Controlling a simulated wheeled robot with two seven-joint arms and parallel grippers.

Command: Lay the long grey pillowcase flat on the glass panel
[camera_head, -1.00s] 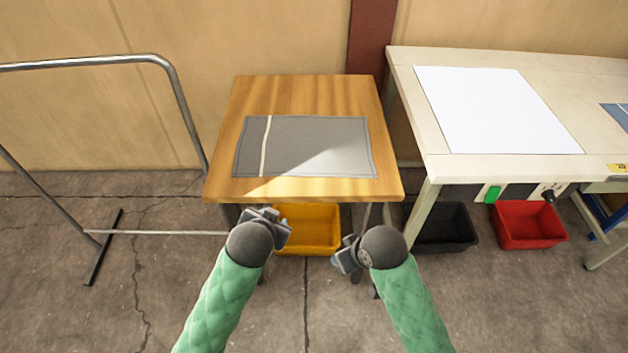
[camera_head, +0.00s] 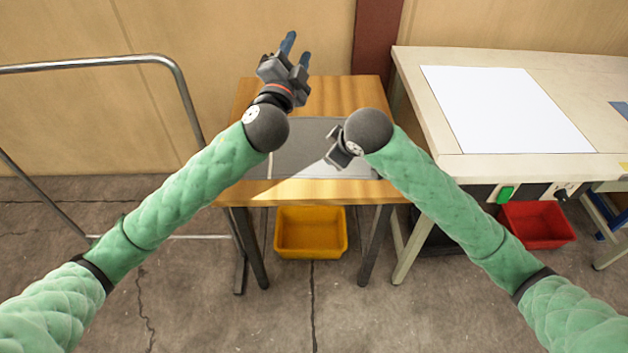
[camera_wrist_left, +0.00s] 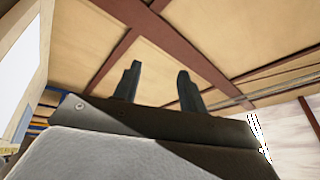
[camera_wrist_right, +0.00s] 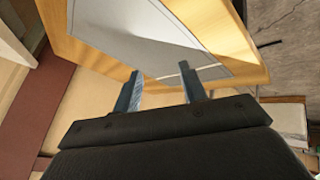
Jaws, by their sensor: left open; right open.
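The long grey pillowcase (camera_head: 302,151) lies flat on the wooden table in the head view, with a pale stripe near its left end. My left gripper (camera_head: 297,52) is open and empty, raised above the table's far edge with fingers pointing up. My right gripper (camera_head: 334,150) is open and empty above the pillowcase's right part.
The wooden table (camera_head: 345,95) stands apart from the pale workbench (camera_head: 415,90). A yellow bin (camera_head: 311,232) is under the table, and a red bin (camera_head: 537,226) is under the bench. A metal rail (camera_head: 90,64) stands at the left. A blue item (camera_head: 619,109) lies at the bench's right.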

